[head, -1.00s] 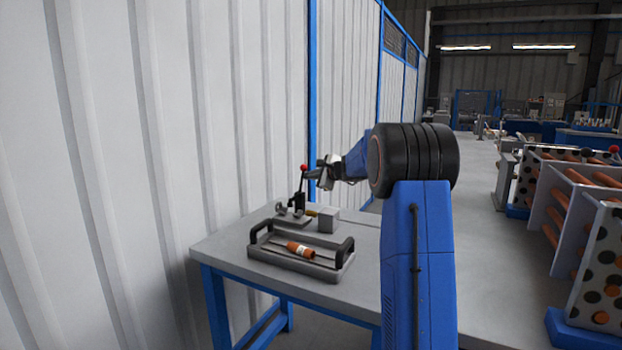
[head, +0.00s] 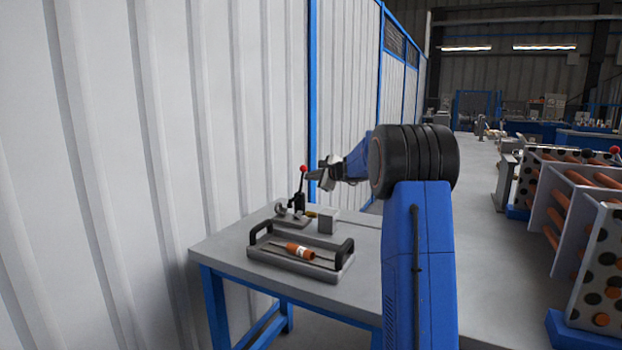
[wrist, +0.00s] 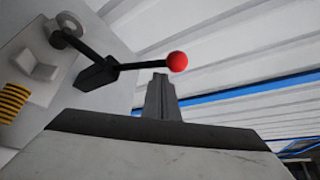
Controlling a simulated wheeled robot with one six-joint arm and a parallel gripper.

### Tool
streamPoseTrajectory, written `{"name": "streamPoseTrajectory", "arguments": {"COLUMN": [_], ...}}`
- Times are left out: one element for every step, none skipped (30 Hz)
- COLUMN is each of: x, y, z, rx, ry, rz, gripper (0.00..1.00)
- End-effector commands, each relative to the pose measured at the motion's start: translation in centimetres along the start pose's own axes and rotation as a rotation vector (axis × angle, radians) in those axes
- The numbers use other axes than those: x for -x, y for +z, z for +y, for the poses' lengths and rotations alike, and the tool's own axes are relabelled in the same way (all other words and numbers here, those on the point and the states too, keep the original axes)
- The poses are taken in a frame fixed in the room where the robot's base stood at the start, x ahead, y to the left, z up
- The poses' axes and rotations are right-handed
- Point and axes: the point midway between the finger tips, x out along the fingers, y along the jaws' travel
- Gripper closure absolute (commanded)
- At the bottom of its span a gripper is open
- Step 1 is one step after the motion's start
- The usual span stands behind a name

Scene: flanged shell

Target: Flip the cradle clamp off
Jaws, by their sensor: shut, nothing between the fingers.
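The cradle clamp (head: 299,203) stands at the back of the bench, with its black lever upright and a red ball knob (head: 303,168) on top. The wrist view shows the red knob (wrist: 177,61) and the black lever (wrist: 118,67) from close by. My gripper (head: 311,175) is beside the knob, on its right in the head view. Its fingers are together and empty. In the wrist view the fingertips (wrist: 160,78) lie just below and left of the knob; I cannot tell whether they touch it.
A grey tray (head: 262,262) with black handles and an orange-handled tool (head: 299,250) sits in front of the clamp. A grey block (head: 327,221) stands right of the clamp. A corrugated wall (head: 200,130) rises behind the bench. The right side of the bench is clear.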

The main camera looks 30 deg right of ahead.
Motion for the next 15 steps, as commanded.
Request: {"name": "streamPoseTrajectory", "arguments": {"x": [-0.3,-0.5,-0.7,-0.9,-1.1,-1.2,-0.6,-0.1,0.5,0.9,1.3,1.8,2.3,2.8,3.4], "y": [-0.6,-0.8,-1.1,-1.4,-1.6,-1.9,-1.8,-1.8,-1.8,-1.8,-1.8,-1.8,-1.8,-1.9,-1.9], "z": [0.0,-0.1,-0.1,-0.1,-0.1,-0.1,-0.2,-0.1,0.0,0.0,0.2,0.3,0.3,0.4,0.5], "rx": [-0.001,-0.001,-0.002,-0.002,-0.002,-0.002,-0.001,-0.002,-0.002,-0.001,-0.001,-0.001,-0.001,-0.001,-0.001], "ry": [0.001,0.001,0.002,0.003,0.003,0.004,0.002,0.002,0.001,0.001,0.002,0.002,0.002,0.002,0.002], "rz": [0.001,0.001,0.002,0.002,0.002,0.002,0.002,0.003,0.003,0.002,0.002,0.002,0.002,0.003,0.004], "gripper": [1.00,1.00,1.00,1.00,1.00,1.00,1.00,1.00,1.00,1.00,1.00,1.00,1.00,1.00,1.00]}}
